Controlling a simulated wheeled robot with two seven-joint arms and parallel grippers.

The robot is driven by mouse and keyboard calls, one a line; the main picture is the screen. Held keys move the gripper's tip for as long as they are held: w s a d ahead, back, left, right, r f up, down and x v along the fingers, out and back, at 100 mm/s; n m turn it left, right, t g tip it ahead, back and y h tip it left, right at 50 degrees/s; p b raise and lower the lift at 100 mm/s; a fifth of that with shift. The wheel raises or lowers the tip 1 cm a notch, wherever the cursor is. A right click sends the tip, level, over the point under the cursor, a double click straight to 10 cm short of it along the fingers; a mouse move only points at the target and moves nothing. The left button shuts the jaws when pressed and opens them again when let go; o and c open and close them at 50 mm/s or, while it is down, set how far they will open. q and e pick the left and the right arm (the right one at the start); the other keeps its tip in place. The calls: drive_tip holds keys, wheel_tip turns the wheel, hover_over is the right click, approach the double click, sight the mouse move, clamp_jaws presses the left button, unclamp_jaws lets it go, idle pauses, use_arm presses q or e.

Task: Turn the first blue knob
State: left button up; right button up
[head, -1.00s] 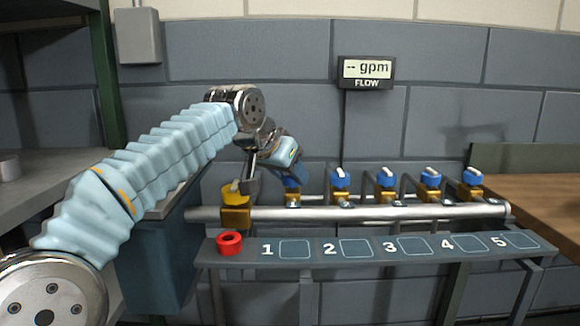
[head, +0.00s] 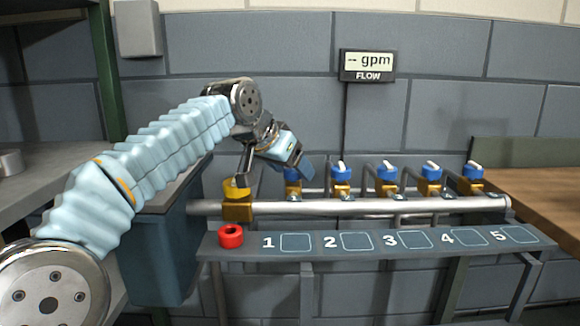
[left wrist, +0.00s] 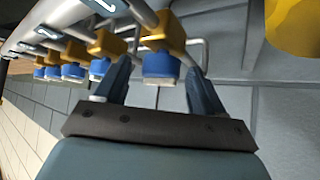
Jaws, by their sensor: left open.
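The first blue knob (head: 292,175) sits on a brass valve at the left end of the row of blue knobs, partly hidden behind my left gripper (head: 276,179). My left gripper is open, and its fingers are spread and tilted downward. In the left wrist view the blue knob (left wrist: 162,66) shows between the two open fingertips (left wrist: 159,68), with a gap on each side. The knob's white handle is hidden in the head view. My right gripper is not in view.
A yellow knob (head: 236,190) stands close left of the gripper on the silver pipe (head: 370,208). Several more blue knobs (head: 387,172) line up to the right. The flow display (head: 367,66) shows a dash.

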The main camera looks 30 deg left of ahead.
use_arm(q)
drive_tip(key=p+v, duration=0.1)
drive_tip(key=v, duration=1.2)
drive_tip(key=shift+s+r+p, duration=0.25)
drive_tip(key=shift+r+p, duration=0.1)
drive_tip(key=shift+a, duration=0.1)
